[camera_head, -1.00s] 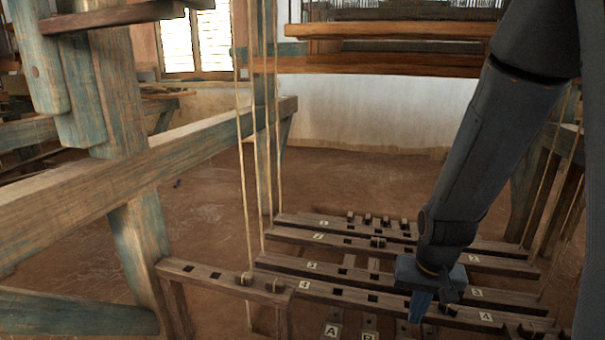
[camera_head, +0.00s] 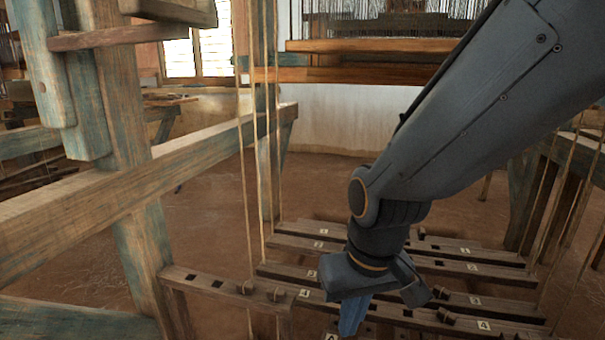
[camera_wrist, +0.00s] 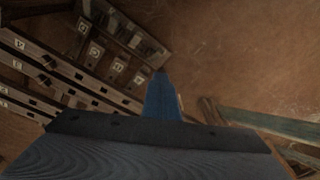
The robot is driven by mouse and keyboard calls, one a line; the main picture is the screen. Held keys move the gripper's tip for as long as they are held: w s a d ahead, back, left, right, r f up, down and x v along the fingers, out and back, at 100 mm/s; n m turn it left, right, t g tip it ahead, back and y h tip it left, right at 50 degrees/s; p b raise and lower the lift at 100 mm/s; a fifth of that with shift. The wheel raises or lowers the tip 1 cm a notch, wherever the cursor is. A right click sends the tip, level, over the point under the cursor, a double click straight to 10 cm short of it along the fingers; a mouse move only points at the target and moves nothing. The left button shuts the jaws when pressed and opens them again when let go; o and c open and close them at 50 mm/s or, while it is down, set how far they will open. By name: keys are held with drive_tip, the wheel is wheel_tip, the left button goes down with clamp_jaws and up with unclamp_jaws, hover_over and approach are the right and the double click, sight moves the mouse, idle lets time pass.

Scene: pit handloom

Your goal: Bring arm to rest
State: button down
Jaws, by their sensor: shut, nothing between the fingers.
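My gripper (camera_head: 352,316) hangs from my arm, pointing down over the slotted wooden bars, right of the picture's middle. Its blue fingers are together with nothing between them. They also show in the wrist view (camera_wrist: 163,98), above the floor beside the bars. The gripper stands apart from the numbered bars (camera_head: 470,268) as far as I can tell. My arm reaches in from the upper right and hides part of the bars and the wall behind.
A short slotted bar (camera_head: 222,287) with pegs stands at left of the gripper. A heavy loom beam (camera_head: 160,172) and post (camera_head: 118,110) fill the left. Thin cords (camera_head: 243,150) hang near the middle. Wooden frame parts (camera_head: 540,195) stand at right. Bare floor (camera_head: 215,215) lies between.

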drive_tip(key=s+a+r+n+g+p, duration=0.1)
drive_tip(key=s+a+r+n, duration=0.1)
drive_tip(key=s+a+r, duration=0.3)
drive_tip(key=s+a+r+n+g+p, duration=0.1)
drive_tip(key=s+a+r+n, duration=0.1)
drive_tip(key=s+a, duration=0.35)
drive_tip(key=d+r+m+p, duration=0.3)
drive_tip(key=d+r+p, duration=0.8)
drive_tip(key=p, duration=0.8)
drive_tip(key=s+d+r+m+h+p, duration=0.1)
drive_tip(key=d+r+m+p, duration=0.3)
drive_tip(key=d+r+p, duration=0.7)
wheel_tip(320, 180, up, 7)
drive_tip(key=p, duration=0.8)
drive_tip(key=shift+s, duration=0.2)
